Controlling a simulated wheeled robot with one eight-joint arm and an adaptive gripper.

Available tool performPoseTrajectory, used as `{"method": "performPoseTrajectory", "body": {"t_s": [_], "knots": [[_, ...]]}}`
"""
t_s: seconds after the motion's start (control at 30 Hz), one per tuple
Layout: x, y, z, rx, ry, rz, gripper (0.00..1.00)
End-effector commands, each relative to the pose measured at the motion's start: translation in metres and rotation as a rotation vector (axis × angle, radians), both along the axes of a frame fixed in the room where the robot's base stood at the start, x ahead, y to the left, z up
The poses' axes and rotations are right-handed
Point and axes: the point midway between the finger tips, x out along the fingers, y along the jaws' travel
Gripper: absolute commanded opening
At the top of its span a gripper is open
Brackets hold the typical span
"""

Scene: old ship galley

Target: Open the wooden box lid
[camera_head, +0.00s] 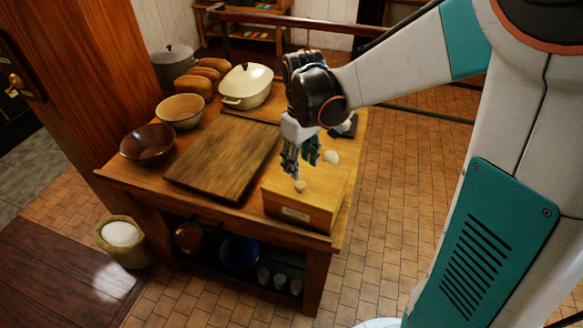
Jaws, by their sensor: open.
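The wooden box (302,215) sits at the table's near right corner, with a pale label on its front. A small round light knob (300,186) stands on its top, and the lid looks shut. My gripper (297,174) points down just above the knob, with its fingers apart. I cannot tell whether a finger touches the knob. My gripper and wrist hide part of the box's far edge.
The wooden table (222,204) holds a large cutting board (222,160) left of the box. A dark bowl (147,144), a light bowl (181,111), bread loaves (194,84) and a cream lidded pot (246,86) stand farther back. A pale rounded object (331,157) is behind the gripper.

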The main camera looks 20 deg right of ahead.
Motion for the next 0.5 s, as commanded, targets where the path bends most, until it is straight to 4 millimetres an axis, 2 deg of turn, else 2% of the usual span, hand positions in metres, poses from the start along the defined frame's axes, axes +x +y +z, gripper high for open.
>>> {"method": "performPoseTrajectory", "body": {"t_s": [0.03,0.2,0.33,0.5], "knots": [[0.001,0.000,-0.013,0.000,0.000,0.000,0.46],[0.000,0.000,-0.044,0.000,0.000,0.000,0.46],[0.000,0.000,-0.062,0.000,0.000,0.000,0.46],[0.000,0.000,-0.074,0.000,0.000,0.000,0.46]]}}
